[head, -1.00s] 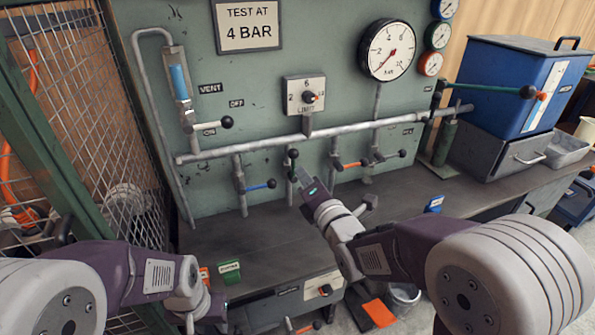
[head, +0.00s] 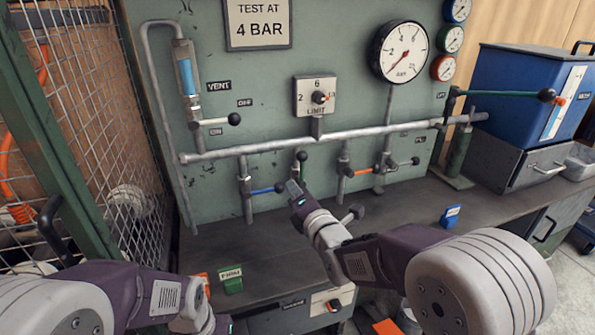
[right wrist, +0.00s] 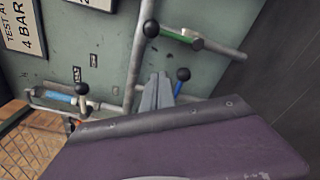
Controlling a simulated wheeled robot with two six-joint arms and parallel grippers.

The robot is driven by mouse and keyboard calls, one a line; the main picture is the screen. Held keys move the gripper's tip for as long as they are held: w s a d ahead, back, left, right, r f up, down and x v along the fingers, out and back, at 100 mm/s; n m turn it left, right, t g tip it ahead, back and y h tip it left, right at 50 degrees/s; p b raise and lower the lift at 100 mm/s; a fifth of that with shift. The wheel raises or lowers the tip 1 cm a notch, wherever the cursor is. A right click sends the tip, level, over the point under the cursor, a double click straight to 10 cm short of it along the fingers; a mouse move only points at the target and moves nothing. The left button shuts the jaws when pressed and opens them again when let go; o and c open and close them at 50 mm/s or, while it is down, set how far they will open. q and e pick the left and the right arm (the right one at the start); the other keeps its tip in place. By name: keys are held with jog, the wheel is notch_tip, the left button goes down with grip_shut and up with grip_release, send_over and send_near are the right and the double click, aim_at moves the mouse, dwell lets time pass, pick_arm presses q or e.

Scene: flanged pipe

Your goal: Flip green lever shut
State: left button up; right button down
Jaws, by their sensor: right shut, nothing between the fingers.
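The green lever (head: 301,164) sits on a short branch pipe in the middle of the panel, its dark knob pointing up; it also shows in the right wrist view (right wrist: 180,36), lying roughly along its pipe. My right gripper (head: 291,187) is shut and empty, just below and left of that lever.
The blue lever also shows in the head view (head: 264,191), close left of my right gripper. An orange lever (head: 361,171) is to the right. A horizontal pipe (head: 260,148) runs above.

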aim_at(301, 168)
pick_arm(q)
jog(key=shift+f+b, duration=0.5)
jog(key=shift+f, duration=0.15)
pick_arm(e)
jog(key=w, duration=0.2)
jog(key=w+r, duration=0.1)
jog(key=w, duration=0.4)
jog(key=shift+w+d+r, duration=0.15)
jog(key=shift+d+r, duration=0.2)
jog(key=shift+d, duration=0.05)
pick_arm(q)
jog(key=shift+f, duration=0.1)
